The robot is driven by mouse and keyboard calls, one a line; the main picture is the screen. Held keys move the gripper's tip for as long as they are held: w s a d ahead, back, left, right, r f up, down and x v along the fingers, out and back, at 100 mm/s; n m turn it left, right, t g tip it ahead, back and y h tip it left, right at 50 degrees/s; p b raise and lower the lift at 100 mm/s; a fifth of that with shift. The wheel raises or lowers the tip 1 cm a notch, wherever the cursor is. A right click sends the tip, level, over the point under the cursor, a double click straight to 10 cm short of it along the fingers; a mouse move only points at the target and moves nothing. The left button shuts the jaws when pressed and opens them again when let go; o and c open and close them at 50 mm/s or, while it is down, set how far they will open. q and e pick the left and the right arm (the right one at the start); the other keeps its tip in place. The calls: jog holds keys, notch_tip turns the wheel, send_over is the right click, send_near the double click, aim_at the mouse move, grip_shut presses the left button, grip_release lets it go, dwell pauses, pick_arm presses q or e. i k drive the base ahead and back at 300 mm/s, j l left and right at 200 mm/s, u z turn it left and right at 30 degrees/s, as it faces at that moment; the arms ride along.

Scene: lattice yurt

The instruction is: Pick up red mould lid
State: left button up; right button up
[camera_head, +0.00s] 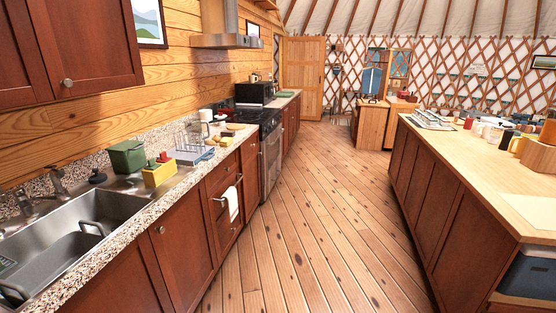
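No gripper of mine shows in the head view. I cannot make out a red mould lid for certain. A small red item (163,157) shows at the top of a yellow container (159,174) on the left counter beside the sink; its exact shape is too small to tell. Another small red item (468,123) stands among the mugs on the island at the right, and it is also too small to identify.
The left counter holds a sink (95,207) with a grey tub (62,262), a green box (127,157) and a dish rack (190,147). A stove (270,150) stands beyond. The wooden-topped island (480,165) is at right. The plank floor (310,210) between is clear.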

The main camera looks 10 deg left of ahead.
aim_at(163, 158)
jog(key=i+u, duration=0.35)
jog(key=i, duration=0.2)
jog(key=i+l+u, duration=0.15)
jog(key=i+u, duration=0.15)
jog(key=i, duration=0.25)
jog(key=i+l+u, duration=0.35)
jog(key=i, duration=0.2)
jog(key=j, duration=0.1)
